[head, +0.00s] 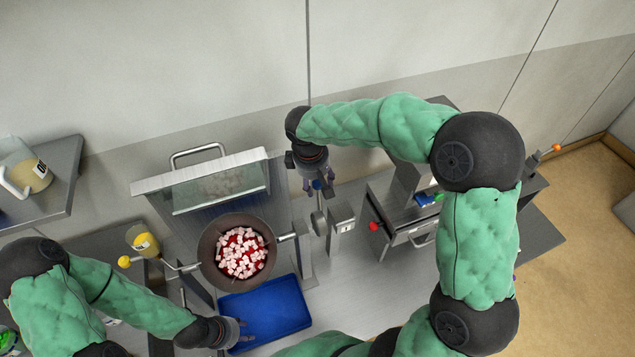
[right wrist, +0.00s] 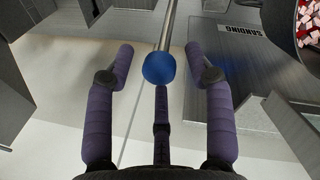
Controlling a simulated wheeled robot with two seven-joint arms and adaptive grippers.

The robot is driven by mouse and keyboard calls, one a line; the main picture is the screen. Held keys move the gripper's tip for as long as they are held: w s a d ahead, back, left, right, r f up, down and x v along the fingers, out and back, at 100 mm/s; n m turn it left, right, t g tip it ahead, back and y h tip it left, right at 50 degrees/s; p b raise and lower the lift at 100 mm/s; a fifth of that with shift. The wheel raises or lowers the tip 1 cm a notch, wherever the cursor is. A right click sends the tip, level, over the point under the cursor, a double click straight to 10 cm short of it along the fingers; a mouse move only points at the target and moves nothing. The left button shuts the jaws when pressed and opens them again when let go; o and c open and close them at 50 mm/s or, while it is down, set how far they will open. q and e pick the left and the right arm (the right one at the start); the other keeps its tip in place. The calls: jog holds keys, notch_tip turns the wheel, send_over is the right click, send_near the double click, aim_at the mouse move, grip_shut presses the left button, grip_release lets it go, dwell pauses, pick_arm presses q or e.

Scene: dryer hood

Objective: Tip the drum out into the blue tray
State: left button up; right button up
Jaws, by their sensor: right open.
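The drum (head: 207,258) is a dark round bowl holding many pink-white and red cubes, its mouth facing up toward the head camera. The blue tray (head: 265,312) lies just below it in the picture and looks empty. A crank with a yellow knob (head: 124,261) reaches out from the drum's left side. My right gripper (head: 318,184) is at a lever with a blue ball knob (right wrist: 159,68). In the right wrist view its fingers are open on either side of the ball, with gaps on both sides. My left gripper (head: 241,332) is by the tray's lower left edge; its finger opening is unclear.
A raised hood with a clear window (head: 222,189) and a handle stands behind the drum. A yellow-labelled container (head: 142,240) stands left of it. A shelf with a jug (head: 27,175) is at far left. A grey machine with a red knob (head: 374,226) stands at right.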

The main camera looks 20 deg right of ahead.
jog(key=shift+w+d+f, duration=0.15)
jog(key=shift+f, duration=0.75)
grip_shut()
